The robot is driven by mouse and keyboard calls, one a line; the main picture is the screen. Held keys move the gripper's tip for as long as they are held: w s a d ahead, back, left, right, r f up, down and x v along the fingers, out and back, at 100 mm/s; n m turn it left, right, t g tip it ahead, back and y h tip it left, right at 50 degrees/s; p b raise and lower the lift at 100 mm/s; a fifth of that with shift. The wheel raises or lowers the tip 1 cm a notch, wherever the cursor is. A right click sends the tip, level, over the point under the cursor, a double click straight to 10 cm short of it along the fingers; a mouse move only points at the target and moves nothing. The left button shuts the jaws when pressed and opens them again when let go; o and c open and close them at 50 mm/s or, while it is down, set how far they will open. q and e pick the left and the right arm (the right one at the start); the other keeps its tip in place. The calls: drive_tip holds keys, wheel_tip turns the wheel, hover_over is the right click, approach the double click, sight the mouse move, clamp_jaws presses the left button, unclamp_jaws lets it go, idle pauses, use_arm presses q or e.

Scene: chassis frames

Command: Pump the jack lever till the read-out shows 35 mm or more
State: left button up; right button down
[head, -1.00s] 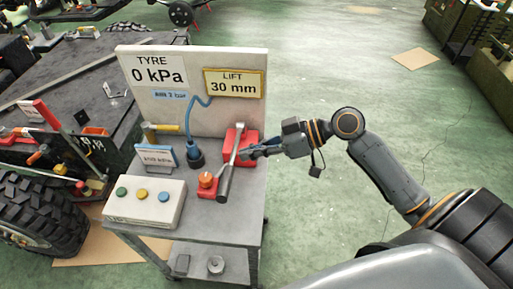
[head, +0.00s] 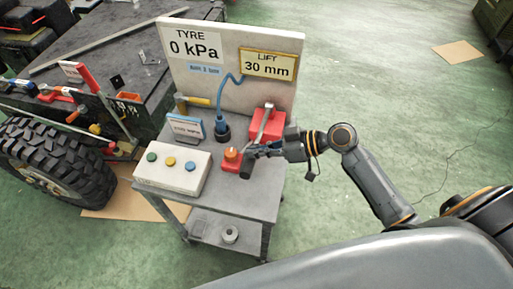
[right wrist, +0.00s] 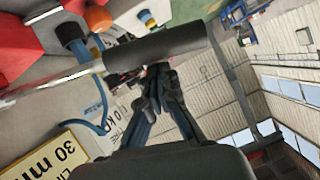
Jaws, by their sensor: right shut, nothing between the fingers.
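The jack is a red block (head: 262,126) at the right of the trolley top. Its metal lever slopes down toward me and ends in a black grip (head: 246,164). The LIFT read-out (head: 267,65) shows 30 mm; it also shows in the right wrist view (right wrist: 62,152). My right gripper (head: 262,150) is at the lever's grip. In the right wrist view, its fingers (right wrist: 158,72) are shut and empty, close beside the black grip (right wrist: 158,46); I cannot tell whether they touch it. My left gripper is not in view.
An orange knob (head: 232,154) on a red base stands left of the grip. A button box (head: 172,167), a small blue-edged sign (head: 186,127) and a blue-hosed fitting (head: 222,130) share the trolley top. A large tyre (head: 52,160) stands left.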

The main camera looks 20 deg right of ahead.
drive_tip(key=f+n+b, duration=0.1)
drive_tip(key=f+b, duration=0.3)
drive_tip(key=b, duration=0.1)
drive_tip(key=s+f+n+t+h+b, duration=0.1)
drive_tip(key=f+b, duration=0.3)
drive_tip(key=b, duration=0.1)
drive_tip(key=a+f+n+t+b, duration=0.1)
drive_tip(key=f+b, duration=0.3)
drive_tip(key=b, duration=0.1)
drive_tip(key=shift+s+f, duration=0.25)
drive_tip(key=shift+s, duration=0.1)
drive_tip(key=shift+s+f+n, duration=0.15)
drive_tip(key=shift+n, duration=0.15)
drive_tip(key=shift+f, duration=0.1)
drive_tip(key=shift+h, duration=0.3)
drive_tip(key=s+d+r+p, duration=0.1)
drive_tip(key=s+d+r, duration=0.4)
drive_tip(key=r, duration=0.4)
drive_tip(key=shift+s+d+r, duration=0.2)
drive_tip(key=shift+s+d, duration=0.05)
drive_tip(key=shift+d, duration=0.1)
idle(0.4)
drive_tip(key=shift+r, duration=0.1)
idle(1.0)
